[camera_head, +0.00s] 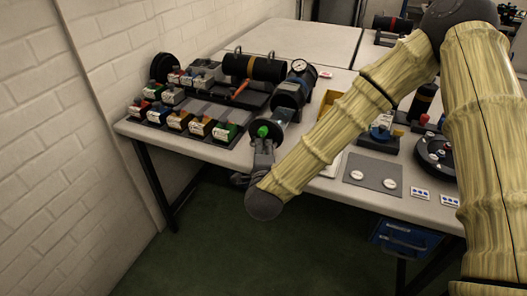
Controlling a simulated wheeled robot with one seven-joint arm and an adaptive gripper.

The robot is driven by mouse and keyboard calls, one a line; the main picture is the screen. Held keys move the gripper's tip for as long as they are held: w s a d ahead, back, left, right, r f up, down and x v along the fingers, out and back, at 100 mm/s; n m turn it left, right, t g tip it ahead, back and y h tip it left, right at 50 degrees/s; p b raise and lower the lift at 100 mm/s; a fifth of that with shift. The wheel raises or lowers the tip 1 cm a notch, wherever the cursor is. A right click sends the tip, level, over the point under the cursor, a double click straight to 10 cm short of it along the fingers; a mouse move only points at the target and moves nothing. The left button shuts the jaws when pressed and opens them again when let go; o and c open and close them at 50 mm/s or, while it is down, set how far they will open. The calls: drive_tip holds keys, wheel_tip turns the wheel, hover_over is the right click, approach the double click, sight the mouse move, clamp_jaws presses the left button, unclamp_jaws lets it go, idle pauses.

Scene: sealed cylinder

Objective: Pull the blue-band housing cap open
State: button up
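The dark cylindrical housing (288,95) with a bluish band lies near the middle of the table, its near end facing the front edge. A round dark cap (270,126) with a bright green knob (263,131) sits in front of that end. A pale grey piece (282,114) shows between cap and housing, so the cap appears to stand away from the body. My gripper (263,143) reaches up from below, right at the green knob. The fingers are too small and overlapped to tell whether they are closed on it.
Several small coloured-front blocks (200,127) stand left of the cap. A grey plate with two white discs (373,172) lies right of my forearm. A blue bin (404,238) hangs under the table.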

drive_tip(key=shift+s, duration=0.1)
drive_tip(key=v, duration=1.1)
drive_tip(key=shift+s, duration=0.4)
drive_tip(key=s+d+f+n+g+y+p, duration=0.1)
drive_tip(key=s+d+f+n+g, duration=0.15)
drive_tip(key=f, duration=0.45)
drive_tip(key=s+d+f+n+g+y+p, duration=0.1)
drive_tip(key=s+f+n+g, duration=0.1)
drive_tip(key=s+f+n, duration=0.35)
drive_tip(key=s+d+f+n+g+p, duration=0.1)
drive_tip(key=d+f+n+g, duration=0.15)
drive_tip(key=f, duration=0.65)
drive_tip(key=s+d+f+n+g, duration=0.2)
drive_tip(key=s+d+f+g, duration=0.1)
drive_tip(key=s, duration=0.3)
drive_tip(key=s+d+f+n+g+h+p, duration=0.1)
drive_tip(key=s+d+f+n+g, duration=0.1)
drive_tip(key=s+d, duration=0.4)
drive_tip(key=s+d+f+n+g+p, duration=0.1)
drive_tip(key=s+d+f+n+g, duration=0.2)
drive_tip(key=s+d+f+n, duration=0.1)
drive_tip(key=s+d+f, duration=0.1)
drive_tip(key=s+f, duration=0.1)
drive_tip(key=s, duration=0.1)
drive_tip(key=shift+s+d+f+g, duration=0.15)
drive_tip(key=shift+s+f+g, duration=0.05)
drive_tip(key=shift+s+g, duration=0.1)
